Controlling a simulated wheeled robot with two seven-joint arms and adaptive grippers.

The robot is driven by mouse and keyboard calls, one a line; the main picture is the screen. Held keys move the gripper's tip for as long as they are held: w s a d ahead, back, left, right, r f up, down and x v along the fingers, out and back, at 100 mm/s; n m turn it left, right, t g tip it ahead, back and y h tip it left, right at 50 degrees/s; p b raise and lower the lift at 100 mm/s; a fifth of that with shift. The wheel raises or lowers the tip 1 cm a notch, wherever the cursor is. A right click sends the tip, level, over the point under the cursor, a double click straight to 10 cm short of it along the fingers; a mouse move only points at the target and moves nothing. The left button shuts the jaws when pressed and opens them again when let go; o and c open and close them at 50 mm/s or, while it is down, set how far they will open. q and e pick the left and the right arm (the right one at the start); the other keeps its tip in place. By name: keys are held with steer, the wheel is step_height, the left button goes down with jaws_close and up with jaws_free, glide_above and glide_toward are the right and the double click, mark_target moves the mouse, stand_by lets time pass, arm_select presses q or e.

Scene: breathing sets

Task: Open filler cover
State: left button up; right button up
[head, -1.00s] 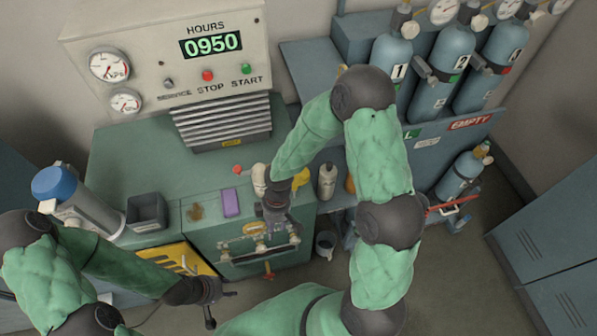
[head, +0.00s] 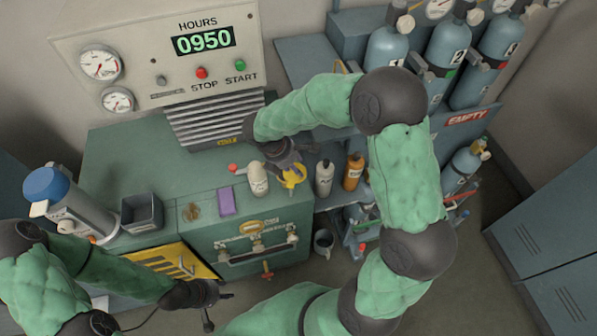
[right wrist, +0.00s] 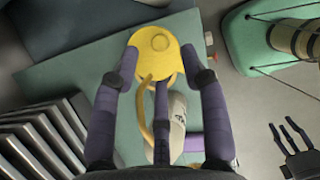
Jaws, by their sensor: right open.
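A yellow round piece (head: 293,177) with a curved tail sits at the right end of the green cabinet top; I cannot tell if it is the filler cover. In the right wrist view the yellow disc (right wrist: 155,52) lies between my right gripper's fingertips (right wrist: 161,66). My right gripper (head: 287,165) is open around or just above it; contact is unclear. The cabinet's front panel (head: 222,238) carries a bar handle (head: 258,250) and a round yellow label, and is closed. My left gripper (head: 218,305) hangs open and empty in front of the cabinet.
A white bottle (head: 258,180) stands close left of the yellow piece, with a purple block (head: 226,201) farther left. Grey lockers (head: 545,240) are at far right.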

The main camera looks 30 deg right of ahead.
steer(key=shift+b+x, duration=0.5)
steer(key=shift+x, duration=1.75)
jaws_close()
